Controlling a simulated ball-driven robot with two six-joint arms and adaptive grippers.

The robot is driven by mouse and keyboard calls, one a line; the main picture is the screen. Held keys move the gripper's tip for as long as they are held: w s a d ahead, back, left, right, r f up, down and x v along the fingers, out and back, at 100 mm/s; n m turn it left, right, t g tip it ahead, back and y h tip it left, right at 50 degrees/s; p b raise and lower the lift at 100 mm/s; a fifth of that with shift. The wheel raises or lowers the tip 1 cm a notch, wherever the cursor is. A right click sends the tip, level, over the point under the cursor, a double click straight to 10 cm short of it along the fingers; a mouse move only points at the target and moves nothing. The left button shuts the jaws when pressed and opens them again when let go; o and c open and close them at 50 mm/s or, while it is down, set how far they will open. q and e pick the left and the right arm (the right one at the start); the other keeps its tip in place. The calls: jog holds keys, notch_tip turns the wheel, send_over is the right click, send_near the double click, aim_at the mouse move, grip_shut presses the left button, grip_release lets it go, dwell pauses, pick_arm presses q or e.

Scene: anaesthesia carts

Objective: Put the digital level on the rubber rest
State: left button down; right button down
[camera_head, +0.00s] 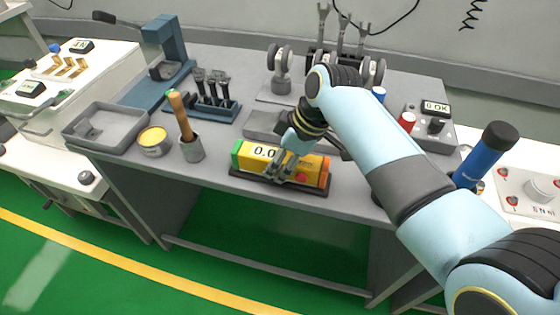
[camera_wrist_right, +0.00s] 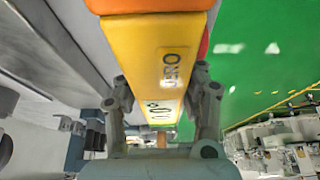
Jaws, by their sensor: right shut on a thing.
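The digital level (camera_head: 311,163) is a yellow bar with a green left end, an orange right end and a "0.0" display. My right gripper (camera_head: 280,172) is shut on its middle from above and covers part of its face. The black rubber rest (camera_head: 312,188) lies directly under the level near the table's front edge. The level lines up lengthwise with the rest; I cannot tell whether it touches it or hovers just above. In the right wrist view the yellow level (camera_wrist_right: 155,40) lies between both fingers (camera_wrist_right: 161,85). My left gripper is not in view.
To the left are a cup with a wooden handle (camera_head: 192,148), a yellow tin (camera_head: 154,142) and a grey tray (camera_head: 105,128). Behind stand a tool rack (camera_head: 215,108) and a roller stand (camera_head: 281,82). A control box (camera_head: 430,130) is at right. The front edge is close.

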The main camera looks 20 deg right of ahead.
jog(key=c, duration=1.2)
grip_release()
jog(key=shift+f, duration=0.1)
jog(key=o, duration=0.4)
jog(key=shift+o, duration=0.2)
jog(key=p+v, duration=0.1)
jog(key=v, duration=1.1)
jog(key=shift+p, duration=0.4)
